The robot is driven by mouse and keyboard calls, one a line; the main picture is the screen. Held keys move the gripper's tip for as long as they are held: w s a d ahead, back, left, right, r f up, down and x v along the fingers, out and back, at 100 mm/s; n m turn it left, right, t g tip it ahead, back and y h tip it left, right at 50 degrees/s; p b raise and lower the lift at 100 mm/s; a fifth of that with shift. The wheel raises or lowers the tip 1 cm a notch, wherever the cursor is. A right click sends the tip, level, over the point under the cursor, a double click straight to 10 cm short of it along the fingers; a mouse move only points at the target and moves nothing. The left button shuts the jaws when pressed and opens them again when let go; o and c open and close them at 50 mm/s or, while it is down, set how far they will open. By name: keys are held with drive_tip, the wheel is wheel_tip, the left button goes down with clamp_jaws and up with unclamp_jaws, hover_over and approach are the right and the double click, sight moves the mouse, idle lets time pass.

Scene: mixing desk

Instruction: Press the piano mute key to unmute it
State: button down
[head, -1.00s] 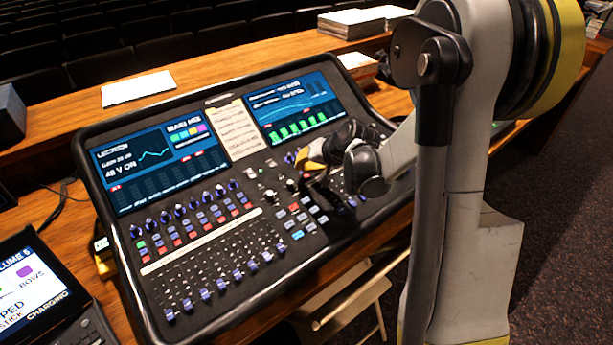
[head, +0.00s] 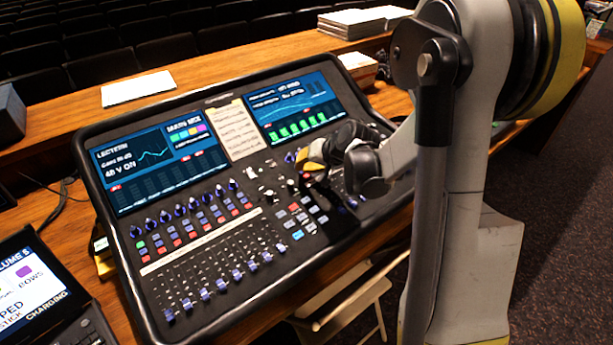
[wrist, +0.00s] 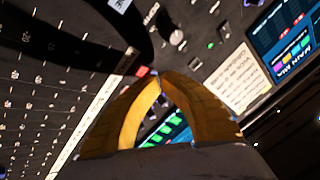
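The mixing desk (head: 310,252) fills the middle of the head view, with two lit screens and rows of faders, knobs and small keys. Several keys glow red. In the wrist view one red-lit key (wrist: 142,71) lies right beside the fingertips. Its label is not readable, so I cannot tell whether it is the piano mute key. My gripper (wrist: 158,76) has yellow fingers whose tips meet, with nothing visible between them. In the head view my gripper (head: 306,168) is over the desk's right part, below the right screen. Whether it touches the desk cannot be told.
A cream note sheet (head: 238,130) lies between the screens. A charging device with a lit screen (head: 30,288) stands at lower left. White paper (head: 138,88) and stacked books (head: 350,22) lie on the wooden ledge behind. A chair (head: 345,300) stands below the desk's front.

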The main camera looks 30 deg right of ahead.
sight(305, 176)
drive_tip(key=shift+f+b, duration=0.3)
drive_tip(key=shift+f, duration=0.05)
drive_tip(key=shift+f, duration=0.25)
idle(0.4)
drive_tip(key=shift+r, duration=0.7)
drive_tip(key=shift+r+p, duration=0.1)
drive_tip(key=shift+p, duration=0.2)
drive_tip(key=shift+s+d+r+p, duration=0.1)
drive_tip(key=shift+s+r+p, duration=0.05)
drive_tip(key=shift+r+p, duration=0.95)
drive_tip(key=shift+s+r+p, duration=0.15)
drive_tip(key=shift+r+p, duration=0.5)
drive_tip(key=shift+r, duration=0.7)
